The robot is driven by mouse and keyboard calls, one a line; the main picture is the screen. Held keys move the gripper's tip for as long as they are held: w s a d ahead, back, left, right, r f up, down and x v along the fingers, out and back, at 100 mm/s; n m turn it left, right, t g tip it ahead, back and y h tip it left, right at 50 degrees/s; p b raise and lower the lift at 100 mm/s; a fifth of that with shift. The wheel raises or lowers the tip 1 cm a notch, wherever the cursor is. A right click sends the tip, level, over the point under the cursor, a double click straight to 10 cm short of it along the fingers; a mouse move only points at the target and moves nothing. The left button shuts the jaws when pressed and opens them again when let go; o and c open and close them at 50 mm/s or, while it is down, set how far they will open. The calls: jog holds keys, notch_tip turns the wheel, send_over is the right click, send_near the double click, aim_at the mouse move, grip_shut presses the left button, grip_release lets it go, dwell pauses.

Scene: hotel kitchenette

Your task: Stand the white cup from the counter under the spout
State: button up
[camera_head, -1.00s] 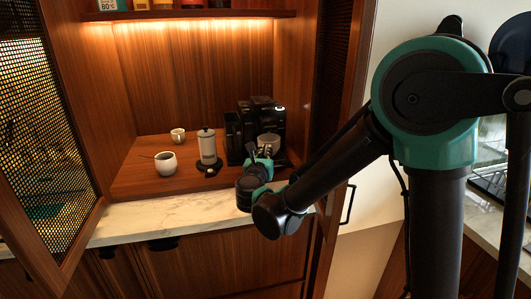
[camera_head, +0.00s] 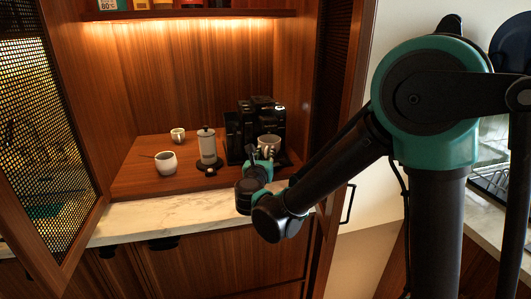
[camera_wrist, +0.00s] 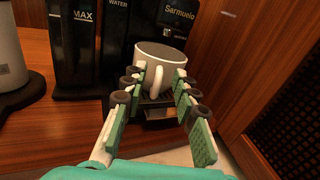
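The white cup (camera_head: 268,142) is upright at the front of the black coffee machine (camera_head: 240,130). In the wrist view, the cup (camera_wrist: 160,60) appears to stand on the dark drip tray (camera_wrist: 158,112), its handle facing me. The spout is not clearly visible; the top of the machine is cut off in the wrist view. My gripper (camera_wrist: 158,92) is open, with its fingers on either side of the handle and visible gaps between. In the head view my gripper (camera_head: 257,160) is just in front of the cup.
A white canister (camera_head: 207,148) stands left of the machine on the wooden board (camera_head: 135,182). A small cup (camera_head: 178,134) and a round white bowl (camera_head: 165,162) are further left. The cabinet's right side wall (camera_wrist: 265,65) is close to my gripper. The marble front edge (camera_head: 150,222) is clear.

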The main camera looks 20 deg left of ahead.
jog(key=s+d, duration=0.1)
jog(key=s, duration=1)
jog(key=shift+d, duration=0.3)
